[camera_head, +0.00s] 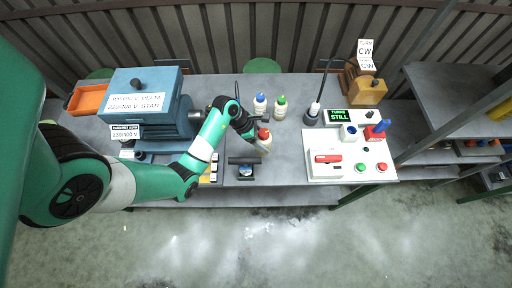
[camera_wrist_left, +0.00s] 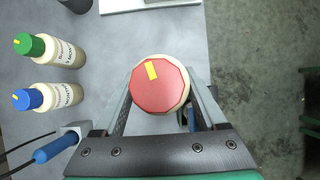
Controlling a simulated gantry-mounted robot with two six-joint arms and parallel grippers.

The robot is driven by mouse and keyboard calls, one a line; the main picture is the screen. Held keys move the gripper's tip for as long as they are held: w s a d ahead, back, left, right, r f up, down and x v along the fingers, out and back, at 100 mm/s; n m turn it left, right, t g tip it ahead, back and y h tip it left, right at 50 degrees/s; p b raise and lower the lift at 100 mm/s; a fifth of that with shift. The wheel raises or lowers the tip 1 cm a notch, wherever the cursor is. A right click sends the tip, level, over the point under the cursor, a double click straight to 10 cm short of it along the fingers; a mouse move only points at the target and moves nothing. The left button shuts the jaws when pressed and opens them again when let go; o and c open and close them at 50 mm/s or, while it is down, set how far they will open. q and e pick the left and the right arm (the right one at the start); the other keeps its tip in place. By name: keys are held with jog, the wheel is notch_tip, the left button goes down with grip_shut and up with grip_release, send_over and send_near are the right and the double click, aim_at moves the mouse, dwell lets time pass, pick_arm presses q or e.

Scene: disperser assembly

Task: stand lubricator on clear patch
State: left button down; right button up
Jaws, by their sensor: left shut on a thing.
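The lubricator is likely the cream bottle with a red cap (camera_head: 264,136). My left gripper (camera_head: 257,139) is shut on this bottle near the middle of the bench. In the left wrist view the red cap (camera_wrist_left: 160,84) faces the camera, with a finger on either side, and it hides most of the bottle body. I cannot tell whether the bottle's base touches the bench. Bare grey bench top (camera_head: 287,150) lies just right of the bottle. My right gripper is not in view.
A blue-capped bottle (camera_head: 260,105) and a green-capped bottle (camera_head: 281,107) stand behind. A white control panel (camera_head: 345,172) is at right, a blue machine (camera_head: 150,103) at left. A small black device (camera_head: 246,171) sits near the front edge.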

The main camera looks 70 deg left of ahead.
pick_arm(q)
jog(key=shift+w+a+r, duration=0.3)
jog(key=shift+w+r, duration=0.05)
jog(key=shift+w, duration=0.05)
jog(key=shift+w+f, duration=0.1)
jog(key=shift+f, duration=0.15)
notch_tip(320, 180, down, 10)
jog(key=b, duration=0.3)
jog(key=shift+r, duration=0.15)
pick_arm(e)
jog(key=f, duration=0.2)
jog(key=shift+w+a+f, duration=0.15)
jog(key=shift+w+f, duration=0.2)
pick_arm(q)
grip_release()
jog(key=shift+f, duration=0.2)
